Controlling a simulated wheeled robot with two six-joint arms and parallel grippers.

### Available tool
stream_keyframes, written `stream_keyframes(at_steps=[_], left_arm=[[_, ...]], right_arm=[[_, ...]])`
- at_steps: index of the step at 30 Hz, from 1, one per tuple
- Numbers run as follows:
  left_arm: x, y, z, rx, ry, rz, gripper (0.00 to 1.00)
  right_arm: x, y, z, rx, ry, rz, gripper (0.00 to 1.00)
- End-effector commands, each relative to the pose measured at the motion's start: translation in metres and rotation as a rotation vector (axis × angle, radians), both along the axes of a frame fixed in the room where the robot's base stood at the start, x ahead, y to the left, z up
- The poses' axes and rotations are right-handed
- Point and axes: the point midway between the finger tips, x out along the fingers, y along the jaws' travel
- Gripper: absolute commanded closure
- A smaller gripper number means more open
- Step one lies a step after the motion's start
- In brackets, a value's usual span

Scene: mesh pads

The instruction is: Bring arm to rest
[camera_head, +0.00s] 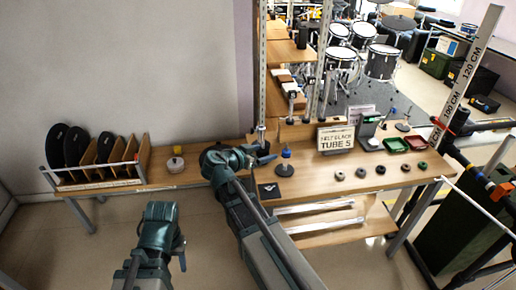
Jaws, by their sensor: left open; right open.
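My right arm (250,215) reaches up over the front of the wooden table (225,172). My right gripper (266,158) is open and empty above the table, just left of a small post with a blue top (285,163). My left arm stands low at the bottom left, in front of the table and apart from it. My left gripper (181,252) is open, with nothing seen in it; its fingers are small and partly hidden by the wrist.
A rack (98,183) of dark oval pads stands at the table's left end, beside a small yellow-topped item (177,160). Metal uprights stand behind.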

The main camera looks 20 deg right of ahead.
Motion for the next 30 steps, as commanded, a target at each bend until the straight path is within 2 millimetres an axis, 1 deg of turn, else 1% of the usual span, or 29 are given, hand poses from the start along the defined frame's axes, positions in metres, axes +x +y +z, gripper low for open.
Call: stream_keyframes(at_steps=[6,8,10,11,14,15,17,18,20,21,24,25,27,30], left_arm=[[0.0,0.0,0.001,0.0,0.0,0.0,0.5],[0.0,0.0,0.003,0.0,0.0,0.0,0.5],[0.0,0.0,0.008,0.0,0.0,0.0,0.5],[0.0,0.0,0.01,0.0,0.0,0.0,0.5],[0.0,0.0,0.018,0.0,0.0,0.0,0.5],[0.0,0.0,0.021,0.0,0.0,0.0,0.5],[0.0,0.0,0.025,0.0,0.0,0.0,0.5],[0.0,0.0,0.028,0.0,0.0,0.0,0.5],[0.0,0.0,0.032,0.0,0.0,0.0,0.5],[0.0,0.0,0.034,0.0,0.0,0.0,0.5],[0.0,0.0,0.038,0.0,0.0,0.0,0.5],[0.0,0.0,0.039,0.0,0.0,0.0,0.5],[0.0,0.0,0.04,0.0,0.0,0.0,0.5],[0.0,0.0,0.041,0.0,0.0,0.0,0.5]], right_arm=[[-0.002,0.002,-0.002,0.006,0.017,0.005,0.2],[-0.009,0.009,-0.006,0.021,0.065,0.021,0.2],[-0.021,0.024,-0.017,0.056,0.169,0.062,0.2],[-0.029,0.033,-0.023,0.075,0.23,0.089,0.2],[-0.061,0.071,-0.048,0.156,0.475,0.226,0.2],[-0.075,0.088,-0.057,0.19,0.577,0.298,0.2],[-0.097,0.115,-0.069,0.238,0.722,0.418,0.2],[-0.111,0.132,-0.075,0.267,0.811,0.504,0.2],[-0.132,0.157,-0.083,0.308,0.93,0.635,0.2],[-0.146,0.172,-0.086,0.33,0.999,0.723,0.2],[-0.175,0.203,-0.091,0.375,1.131,0.921,0.2],[-0.182,0.211,-0.092,0.385,1.159,0.97,0.2],[-0.195,0.224,-0.093,0.402,1.21,1.067,0.2],[-0.205,0.236,-0.093,0.415,1.249,1.153,0.2]])
